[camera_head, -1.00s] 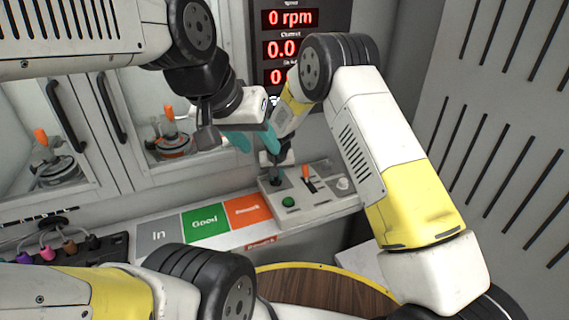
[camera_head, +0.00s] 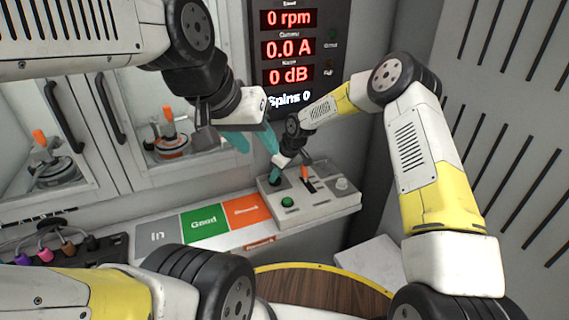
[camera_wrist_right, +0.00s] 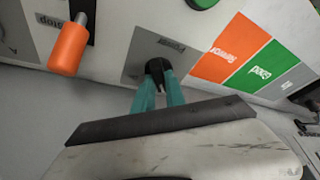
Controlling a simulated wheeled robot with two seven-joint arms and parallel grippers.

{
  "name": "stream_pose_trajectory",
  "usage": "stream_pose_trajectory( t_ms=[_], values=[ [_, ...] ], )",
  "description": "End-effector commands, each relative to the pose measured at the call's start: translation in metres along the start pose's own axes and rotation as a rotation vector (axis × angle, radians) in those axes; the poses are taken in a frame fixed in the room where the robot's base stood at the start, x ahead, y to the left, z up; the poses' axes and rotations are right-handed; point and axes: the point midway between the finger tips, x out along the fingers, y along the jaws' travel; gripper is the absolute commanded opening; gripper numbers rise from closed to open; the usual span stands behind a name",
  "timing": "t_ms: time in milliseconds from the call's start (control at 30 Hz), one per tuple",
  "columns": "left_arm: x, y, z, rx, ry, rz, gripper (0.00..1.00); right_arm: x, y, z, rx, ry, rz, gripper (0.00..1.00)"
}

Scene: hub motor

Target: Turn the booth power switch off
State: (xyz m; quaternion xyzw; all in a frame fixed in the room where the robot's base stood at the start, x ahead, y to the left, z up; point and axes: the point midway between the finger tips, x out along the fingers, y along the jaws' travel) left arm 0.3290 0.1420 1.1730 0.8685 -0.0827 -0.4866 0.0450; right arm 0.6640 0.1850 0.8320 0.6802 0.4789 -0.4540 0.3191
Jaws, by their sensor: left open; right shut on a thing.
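The booth power switch, a black knob (camera_wrist_right: 154,66) on a grey plate labelled "Power", shows in the right wrist view. In the head view it is at the left end of the control box (camera_head: 325,209), mostly hidden by my right gripper (camera_head: 275,173). The teal fingers of my right gripper (camera_wrist_right: 157,86) are shut on the knob, one on each side. The knob's exact turn angle is hard to tell. My left gripper (camera_head: 256,140) is open and empty, above and left of the box.
An orange-handled lever (camera_wrist_right: 68,47) and a green button (camera_head: 288,202) are close to the knob. Left of the box are orange, green (camera_head: 204,222) and grey marked areas. The display (camera_head: 290,48) reads zeros. Glass-fronted cabinets (camera_head: 170,120) stand behind.

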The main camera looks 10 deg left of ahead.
Motion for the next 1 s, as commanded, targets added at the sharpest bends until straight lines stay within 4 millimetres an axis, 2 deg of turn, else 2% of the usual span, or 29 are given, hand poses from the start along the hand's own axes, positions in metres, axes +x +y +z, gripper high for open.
stream_pose_trajectory(
  t_ms=[300,867,900,1000],
  values=[
    [0.0,0.0,0.0,0.0,0.0,0.0,0.43,0.0003,0.0016,0.0009,-0.125,-0.001,-0.052,0.0],
    [0.0,0.0,0.0,0.0,0.0,0.0,0.43,0.0008,0.0012,0.0018,-0.157,-0.004,-0.065,0.0],
    [0.0,0.0,0.0,0.0,0.0,0.0,0.43,0.0008,0.0012,0.0019,-0.157,-0.004,-0.065,0.17],
    [0.0,0.0,0.0,0.0,0.0,0.0,0.43,0.0008,0.0013,0.0017,-0.156,-0.004,-0.065,0.37]
  ],
)
